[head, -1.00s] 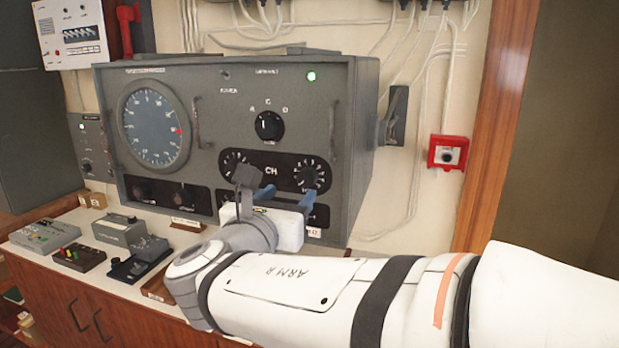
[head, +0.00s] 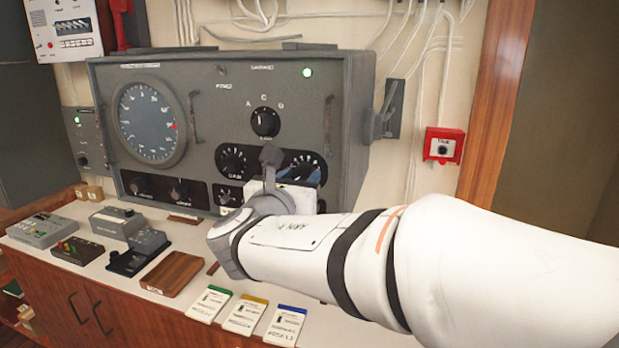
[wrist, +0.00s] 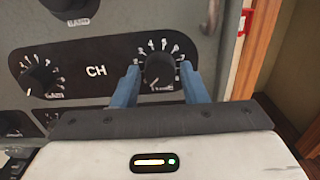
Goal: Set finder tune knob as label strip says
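The finder is the big grey console (head: 215,115) with a round dial. Its black CH panel carries a left knob (head: 231,160) and a right knob (head: 301,168). In the wrist view the right CH knob (wrist: 159,70) is black, with a white number scale around it. I cannot tell how deep the fingertips reach. In the head view my gripper (head: 301,172) partly covers the panel. I cannot read a tune label or make out the label strip's wording.
A band knob (head: 265,122) sits above the panel, and a handle (head: 329,125) stands close to its right. Three cards (head: 245,314), a wooden tray (head: 174,274) and small control boxes (head: 117,222) lie on the bench. A red call box (head: 443,146) is on the wall.

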